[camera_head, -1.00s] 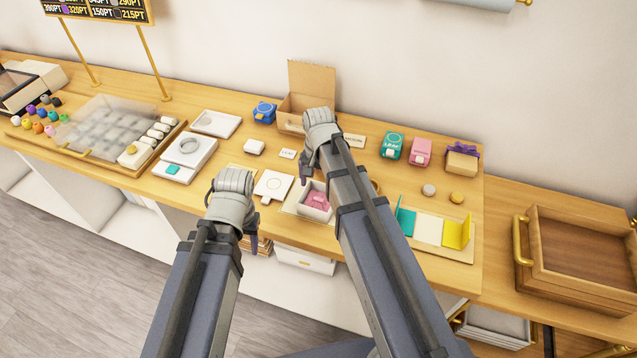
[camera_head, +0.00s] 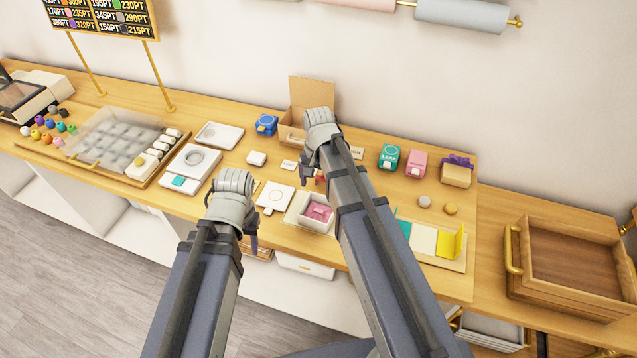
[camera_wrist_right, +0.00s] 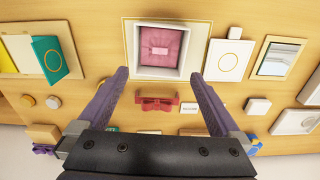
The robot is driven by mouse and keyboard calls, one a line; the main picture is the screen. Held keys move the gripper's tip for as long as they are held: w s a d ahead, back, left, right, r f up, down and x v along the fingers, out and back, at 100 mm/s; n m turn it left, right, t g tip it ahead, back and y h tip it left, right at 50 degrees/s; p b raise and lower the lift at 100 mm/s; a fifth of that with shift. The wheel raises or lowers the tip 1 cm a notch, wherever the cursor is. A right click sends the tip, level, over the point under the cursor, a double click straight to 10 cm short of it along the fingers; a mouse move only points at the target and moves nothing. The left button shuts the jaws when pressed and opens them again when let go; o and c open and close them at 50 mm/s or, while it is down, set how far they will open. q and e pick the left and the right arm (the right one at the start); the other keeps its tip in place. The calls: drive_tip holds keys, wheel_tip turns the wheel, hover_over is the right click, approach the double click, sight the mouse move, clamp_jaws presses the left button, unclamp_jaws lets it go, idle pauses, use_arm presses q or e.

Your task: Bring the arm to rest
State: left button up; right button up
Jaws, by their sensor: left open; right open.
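My right gripper (camera_head: 312,168) is over the middle of the counter in the head view, with its arm hiding part of the counter. In the right wrist view, its two purple fingers (camera_wrist_right: 160,100) are spread wide, with nothing gripped. A red bow (camera_wrist_right: 157,103) lies on the counter, seen between the fingers and apart from both. My left gripper (camera_head: 250,240) is open near the counter's front edge, left of the right arm. A white box with pink lining (camera_head: 317,212) stands close to the right arm; it also shows in the right wrist view (camera_wrist_right: 160,48).
An open cardboard box (camera_head: 312,95) stands at the back, with a blue box (camera_head: 266,124) beside it. Teal (camera_head: 389,157) and pink (camera_head: 416,164) boxes stand right of the arm. A wooden tray (camera_head: 512,255) is at far right, a bead case (camera_head: 104,168) at left.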

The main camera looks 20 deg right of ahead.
idle(0.3)
drive_tip(key=s+a+f+n+b, duration=0.3)
drive_tip(key=s+a+n, duration=0.2)
drive_tip(key=s, duration=0.2)
drive_tip(key=s+a+f+n+h+b, duration=0.1)
drive_tip(key=s+a+f+n+b, duration=0.3)
drive_tip(key=s+a+n, duration=0.1)
drive_tip(key=shift+s+a+n, duration=0.25)
drive_tip(key=shift+s+n, duration=0.35)
drive_tip(key=shift+s, duration=0.55)
drive_tip(key=shift+s, duration=0.1)
